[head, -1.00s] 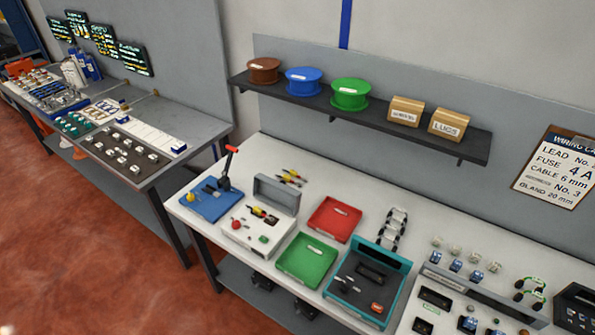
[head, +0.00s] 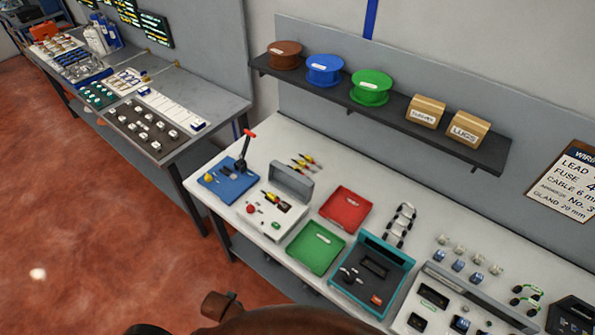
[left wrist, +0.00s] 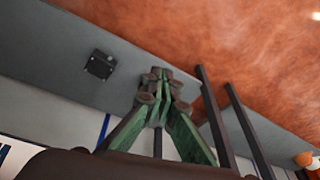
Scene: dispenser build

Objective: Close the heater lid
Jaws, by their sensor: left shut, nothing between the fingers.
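The heater (head: 259,215) is a white box on the near bench, with a red knob and a green button on its top. Its grey lid (head: 291,182) stands open, upright along the back edge. Small red, yellow and dark items lie in or over the dark opening in front of the lid. My left gripper (left wrist: 158,78) shows in the left wrist view with its greenish fingers together and nothing between them. It is away from the heater, which is not in that view. A brown part of my arm shows at the head view's bottom edge. My right gripper is not in view.
A blue base with a red-handled lever (head: 243,150) stands left of the heater. A green tray (head: 318,248), red tray (head: 347,207) and teal box (head: 371,275) are to its right. Connectors (head: 303,163) lie behind the lid. A shelf (head: 400,114) with spools overhangs the bench's back.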

